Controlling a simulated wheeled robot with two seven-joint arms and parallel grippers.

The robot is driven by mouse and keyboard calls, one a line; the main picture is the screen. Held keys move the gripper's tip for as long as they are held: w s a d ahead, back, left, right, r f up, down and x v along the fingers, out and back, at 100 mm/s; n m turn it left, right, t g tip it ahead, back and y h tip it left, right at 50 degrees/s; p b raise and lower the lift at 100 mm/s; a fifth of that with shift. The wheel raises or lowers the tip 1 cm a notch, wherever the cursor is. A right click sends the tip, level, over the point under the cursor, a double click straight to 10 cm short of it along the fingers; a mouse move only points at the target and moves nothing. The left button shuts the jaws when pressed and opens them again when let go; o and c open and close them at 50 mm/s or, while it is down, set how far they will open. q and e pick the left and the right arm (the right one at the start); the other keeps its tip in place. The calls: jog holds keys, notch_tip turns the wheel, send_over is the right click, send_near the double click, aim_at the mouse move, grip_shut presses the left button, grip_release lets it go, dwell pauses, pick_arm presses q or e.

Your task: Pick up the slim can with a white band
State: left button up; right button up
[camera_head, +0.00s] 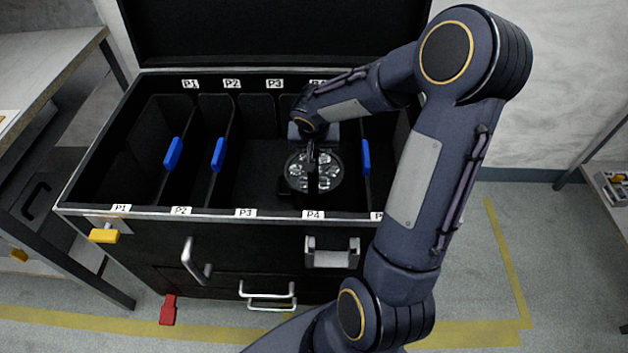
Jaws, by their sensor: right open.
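A dark round par can (297,172) with several clear lenses in its face sits inside the black case, behind the front P4 label. Its lens face points up. I see no white band on it from here; its sides are mostly hidden in the dark compartment. My right gripper (312,167) is over the middle of the can, pointing down, with its jaws open. The fingers cover part of the lens face, and I cannot tell whether they touch it. My left gripper is not in view.
The open case (150,215) has dividers with blue tabs: a left one (173,154), a middle one (218,155) and a right one (366,157). The left compartments look empty. A workbench (50,60) stands left, and a shelf (612,190) stands right.

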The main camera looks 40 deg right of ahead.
jog(key=shift+f, duration=0.1)
dwell(0.5)
grip_shut()
dwell(1.2)
jog(key=shift+w, duration=0.1)
